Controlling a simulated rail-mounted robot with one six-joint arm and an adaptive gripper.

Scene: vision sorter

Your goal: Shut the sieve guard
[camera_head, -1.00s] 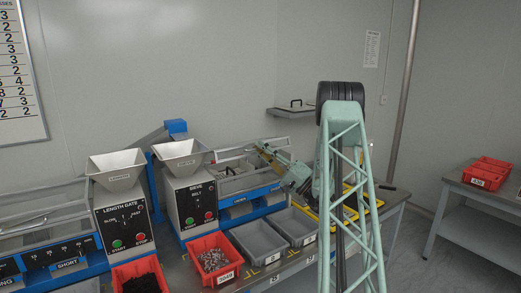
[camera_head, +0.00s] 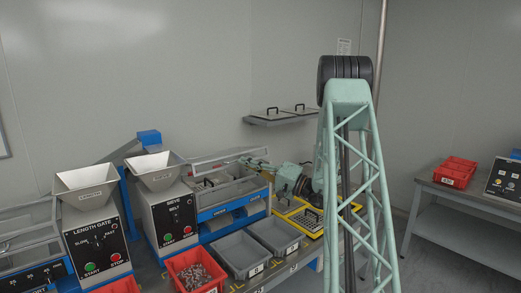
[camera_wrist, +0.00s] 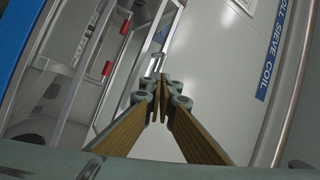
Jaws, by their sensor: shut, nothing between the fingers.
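The sieve guard (camera_head: 222,154) is a clear panel in a grey frame, standing raised and tilted at the back of the sieve machine (camera_head: 214,201). The machine's bed below it lies open to view, with a dark-handled screen (camera_head: 209,183) in it. My gripper (camera_head: 246,161) is at the guard's right end, its fingers together and empty. In the wrist view, my gripper (camera_wrist: 159,80) points along a grey frame (camera_wrist: 172,22) that appears to be the guard's. I cannot tell whether the fingertips touch it.
The sieve's hopper and control box (camera_head: 172,220) stand left of the guard. Grey bins (camera_head: 237,253) and a red bin of small parts (camera_head: 196,272) line the front. A yellow-framed screen (camera_head: 308,218) lies right, below my arm. A wall shelf (camera_head: 278,121) holds screens.

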